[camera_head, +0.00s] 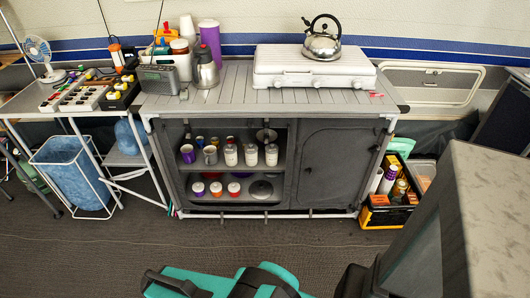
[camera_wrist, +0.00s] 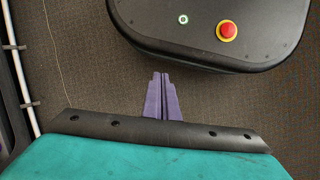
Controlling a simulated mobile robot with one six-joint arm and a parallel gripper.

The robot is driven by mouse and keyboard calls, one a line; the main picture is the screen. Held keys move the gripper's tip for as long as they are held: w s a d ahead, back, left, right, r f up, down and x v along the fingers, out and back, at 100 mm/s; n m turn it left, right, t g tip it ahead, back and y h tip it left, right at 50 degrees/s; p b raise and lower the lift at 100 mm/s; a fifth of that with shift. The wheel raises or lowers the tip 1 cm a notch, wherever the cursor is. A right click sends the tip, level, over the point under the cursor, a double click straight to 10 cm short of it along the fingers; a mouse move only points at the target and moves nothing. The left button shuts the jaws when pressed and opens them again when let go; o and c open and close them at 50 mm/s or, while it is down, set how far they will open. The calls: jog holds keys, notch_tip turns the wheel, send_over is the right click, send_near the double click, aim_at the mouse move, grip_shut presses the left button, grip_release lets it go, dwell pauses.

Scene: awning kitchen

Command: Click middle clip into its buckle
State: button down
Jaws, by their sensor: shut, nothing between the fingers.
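My gripper (camera_wrist: 160,78) shows in the wrist view with its two purple fingers together and nothing between them. It is over the dark floor, in front of my own base. In the head view only teal and black parts of my arm show at the bottom edge, and the fingers are hidden. I cannot make out the middle clip or its buckle in either view. A small red item (camera_head: 376,95) lies at the right end of the grey kitchen counter (camera_head: 225,98), too small to identify.
A white stove (camera_head: 314,72) with a steel kettle (camera_head: 322,40) stands on the counter. A side table (camera_head: 48,98) with boxes of small coloured parts is at left, a blue bin (camera_head: 75,172) below. A black crate (camera_head: 385,214) stands at right. The front floor is clear.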

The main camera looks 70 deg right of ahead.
jog(key=w+d+r+n+t+h+b, duration=0.1)
jog(key=w+d+n+t+h+b, duration=0.15)
jog(key=w+d, duration=0.75)
jog(key=w+d+r+n+t+h+b, duration=0.1)
jog(key=d+r+n+t+h+b, duration=0.2)
jog(key=d, duration=1.5)
jog(key=d+r+n+t+h+b, duration=0.1)
jog(key=d+r+n+h+b, duration=0.15)
jog(key=d, duration=0.65)
jog(key=d+r+n+t+h+b, duration=0.1)
jog(key=d+r+n+h+b, duration=0.2)
jog(key=d, duration=0.6)
jog(key=s+d+r+n+t+b, duration=0.1)
jog(key=s+d+r+n+b, duration=0.3)
jog(key=d, duration=0.4)
jog(key=s+d+r+n+t+h+b, duration=0.1)
jog(key=s+d+r+n+b, duration=0.2)
jog(key=s+d+r+n, duration=0.3)
jog(key=s+d+n, duration=0.1)
jog(key=s+d, duration=0.2)
jog(key=shift+r+h+b, duration=0.25)
jog(key=shift+h+b, duration=0.05)
jog(key=shift+b, duration=0.1)
jog(key=shift+t, duration=0.25)
